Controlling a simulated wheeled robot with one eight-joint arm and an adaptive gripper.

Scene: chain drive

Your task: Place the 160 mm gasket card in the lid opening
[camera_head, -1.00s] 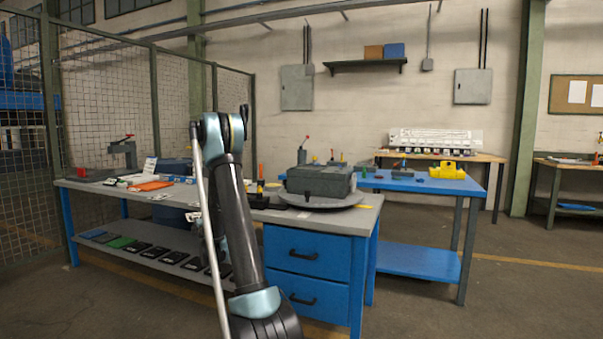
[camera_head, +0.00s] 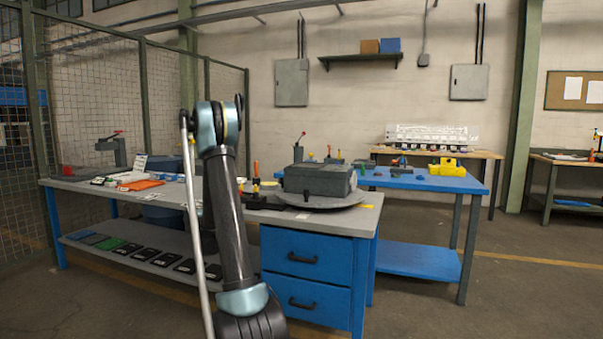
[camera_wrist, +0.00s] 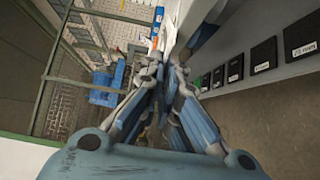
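A grey housing with a lid (camera_head: 322,180) sits on a round plate at the right end of the grey bench. Its lid opening cannot be made out from here. I cannot single out the 160 mm gasket card. Several black labelled cards lie on the bench's lower shelf (camera_head: 150,258), and some show in the wrist view, one black card (camera_wrist: 300,37) with a mm label. My gripper (camera_wrist: 165,72) shows in the wrist view with its fingers close together. Whether they hold anything thin is unclear. My gripper is hidden behind my arm in the head view.
The grey bench (camera_head: 330,222) has blue drawers and carries an orange item (camera_head: 141,185) and small parts. A blue table (camera_head: 425,182) with a yellow part (camera_head: 447,167) stands behind at right. A mesh fence (camera_head: 170,105) closes the left. Floor at the right is free.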

